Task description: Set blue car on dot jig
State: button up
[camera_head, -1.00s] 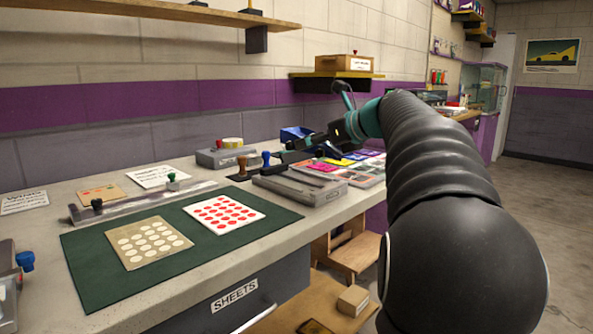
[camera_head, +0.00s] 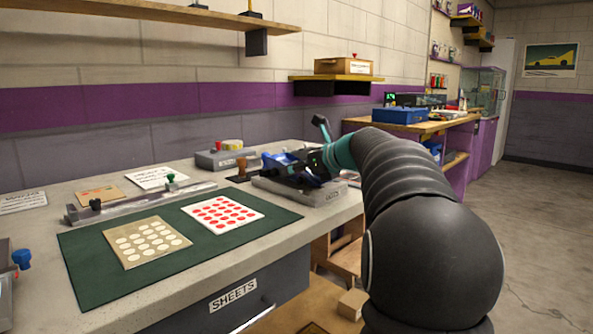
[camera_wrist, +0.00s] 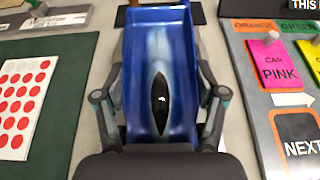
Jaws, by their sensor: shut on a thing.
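The blue car (camera_wrist: 183,55) fills the middle of the wrist view, with a dark oval part at its near centre. My gripper (camera_wrist: 160,97) is shut on it, one finger against each side. In the head view my gripper (camera_head: 308,165) holds the blue car (camera_head: 276,161) above the right part of the bench, over a grey plate. On the green mat, left of the gripper, lie a tan card with cream dots (camera_head: 146,242) and a white sheet with red dots (camera_head: 222,213). I cannot tell which thing is the dot jig.
A long grey rail fixture (camera_head: 140,202) with black and green knobs lies behind the green mat (camera_head: 88,283). A stamp (camera_head: 241,168) and a grey tape box (camera_head: 218,159) stand behind the car. Colour labels, including pink (camera_wrist: 281,64), lie to the right in the wrist view.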

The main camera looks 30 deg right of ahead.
jog(key=shift+f, duration=0.5)
jog(key=o, duration=1.3)
jog(key=shift+r, duration=0.3)
jog(key=v, duration=1.2)
jog(key=shift+r, duration=0.25)
